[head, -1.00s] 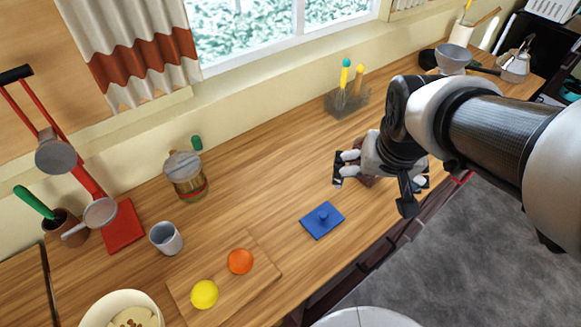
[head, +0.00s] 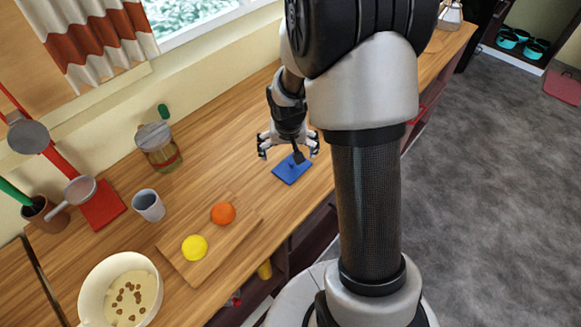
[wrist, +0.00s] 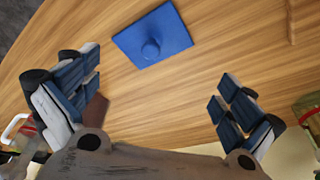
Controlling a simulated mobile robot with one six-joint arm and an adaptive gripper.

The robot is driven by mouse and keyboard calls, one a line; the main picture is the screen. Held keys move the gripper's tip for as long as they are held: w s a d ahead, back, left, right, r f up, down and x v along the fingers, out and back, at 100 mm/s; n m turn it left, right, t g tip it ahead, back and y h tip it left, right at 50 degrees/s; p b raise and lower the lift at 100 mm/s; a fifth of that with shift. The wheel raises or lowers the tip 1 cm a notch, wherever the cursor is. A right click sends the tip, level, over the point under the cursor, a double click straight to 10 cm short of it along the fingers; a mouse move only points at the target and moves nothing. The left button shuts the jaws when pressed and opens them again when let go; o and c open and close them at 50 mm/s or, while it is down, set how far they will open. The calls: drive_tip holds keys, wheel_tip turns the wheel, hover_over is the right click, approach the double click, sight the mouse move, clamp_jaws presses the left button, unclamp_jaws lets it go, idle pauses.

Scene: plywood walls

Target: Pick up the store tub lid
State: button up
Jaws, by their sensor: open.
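The store tub lid appears to be the flat blue square with a round knob in its middle (head: 291,171). It lies on the wooden counter, and it shows whole in the wrist view (wrist: 168,36). My gripper (head: 289,150) is open and empty above the counter, close to the lid in the head view and partly in front of it. In the wrist view the spread fingers (wrist: 160,105) have bare counter between them, and the lid lies beyond them toward the top. I cannot tell the exact height of the gripper over the lid.
A grey cup (head: 149,205), a white bowl (head: 90,300) and a glass jar (head: 163,158) stand farther left. The counter's front edge is close to the lid.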

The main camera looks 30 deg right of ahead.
sight(289, 162)
drive_tip(key=b+x, duration=0.2)
drive_tip(key=x, duration=0.6)
drive_tip(key=shift+w+d+f, duration=0.1)
drive_tip(key=shift+d+f, duration=0.15)
drive_tip(key=shift+f, duration=0.1)
drive_tip(key=c, duration=1.1)
drive_tip(key=shift+s, duration=0.2)
drive_tip(key=c, duration=0.4)
